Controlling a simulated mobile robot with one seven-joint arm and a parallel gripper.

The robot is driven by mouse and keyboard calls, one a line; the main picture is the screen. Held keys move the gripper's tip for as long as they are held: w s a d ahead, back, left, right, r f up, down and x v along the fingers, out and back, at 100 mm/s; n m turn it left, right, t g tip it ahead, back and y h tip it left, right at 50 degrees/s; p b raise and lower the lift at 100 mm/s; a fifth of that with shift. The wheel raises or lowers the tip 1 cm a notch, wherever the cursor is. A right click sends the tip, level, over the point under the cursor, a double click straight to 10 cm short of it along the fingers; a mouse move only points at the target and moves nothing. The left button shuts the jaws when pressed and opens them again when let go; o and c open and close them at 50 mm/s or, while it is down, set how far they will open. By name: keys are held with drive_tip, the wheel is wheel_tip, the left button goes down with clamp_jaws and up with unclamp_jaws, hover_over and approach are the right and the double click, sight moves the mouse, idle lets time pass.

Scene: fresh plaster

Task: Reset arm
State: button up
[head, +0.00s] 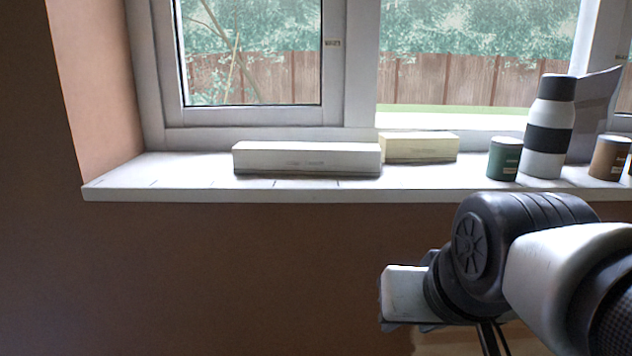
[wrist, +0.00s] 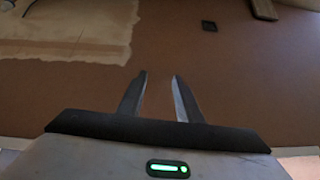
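My gripper (wrist: 160,76) shows in the wrist view with its two fingers apart and nothing between them. Beyond the fingertips is a brown surface with a paler, uneven patch (wrist: 80,28) at the upper left. In the head view my arm comes in from the lower right, below the windowsill (head: 200,190). My gripper's fingers cannot be made out in the head view.
On the sill stand a long white box (head: 305,160), a pale yellow box (head: 419,148), a green can (head: 504,160), a white and black bottle (head: 546,150) and a brown can (head: 608,160). The sill's left end is clear. A small dark object (wrist: 209,25) shows in the wrist view.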

drive_tip(key=s+d+f+g, duration=0.2)
drive_tip(key=s+f, duration=0.2)
drive_tip(key=s, duration=0.1)
wheel_tip(320, 180, up, 29)
drive_tip(key=p, duration=2.8)
drive_tip(key=shift+w+a+f+t, duration=0.15)
drive_tip(key=shift+w+a+t, duration=0.15)
drive_tip(key=shift+w, duration=0.1)
